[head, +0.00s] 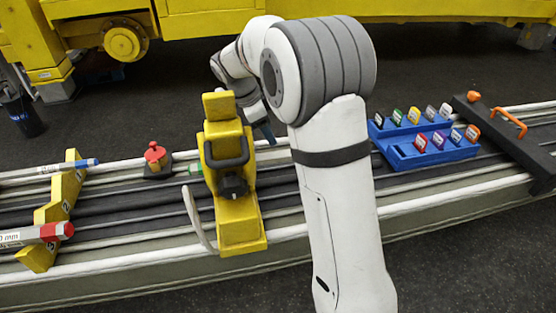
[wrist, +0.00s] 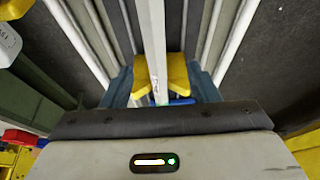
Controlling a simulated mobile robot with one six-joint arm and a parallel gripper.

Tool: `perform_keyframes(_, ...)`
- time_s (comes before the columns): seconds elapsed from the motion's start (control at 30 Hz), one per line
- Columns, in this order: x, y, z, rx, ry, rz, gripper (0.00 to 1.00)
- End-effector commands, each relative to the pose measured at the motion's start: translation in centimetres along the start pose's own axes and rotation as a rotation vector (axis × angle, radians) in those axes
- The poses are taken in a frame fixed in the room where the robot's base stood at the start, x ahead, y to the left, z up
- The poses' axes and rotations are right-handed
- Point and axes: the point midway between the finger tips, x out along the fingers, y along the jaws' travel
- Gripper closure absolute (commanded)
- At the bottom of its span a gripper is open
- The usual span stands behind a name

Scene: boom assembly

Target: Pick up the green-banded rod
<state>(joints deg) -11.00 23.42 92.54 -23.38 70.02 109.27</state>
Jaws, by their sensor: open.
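A small green band (head: 195,168) shows on the rails just left of the yellow clamp stand (head: 236,205) in the head view; the rest of that rod is hidden behind the stand and my arm. My gripper (wrist: 163,82) is open in the wrist view, with a blue finger on each side. A long pale bar (wrist: 157,38) runs between the fingers in the picture, across a yellow block (wrist: 177,75). In the head view my gripper is mostly hidden behind the stand and arm.
A blue-banded rod (head: 75,164) and a red-banded rod (head: 38,233) lie on a yellow rack (head: 58,205) at left. A red knob (head: 154,155) stands between rack and stand. A blue tray (head: 430,151) of coloured tags is at right, beside a dark bar (head: 505,140).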

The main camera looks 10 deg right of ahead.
Motion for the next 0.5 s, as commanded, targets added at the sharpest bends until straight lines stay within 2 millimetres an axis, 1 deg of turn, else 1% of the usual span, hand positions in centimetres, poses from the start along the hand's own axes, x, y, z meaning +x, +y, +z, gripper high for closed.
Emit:
perform_keyframes(0.17,1.7,-0.2,0.1,0.019,0.005,0.005,0.45)
perform_keyframes(0.37,3.9,0.3,0.4,0.016,0.005,0.006,0.45)
perform_keyframes(0.5,6.1,0.7,0.7,0.016,0.005,0.006,0.45)
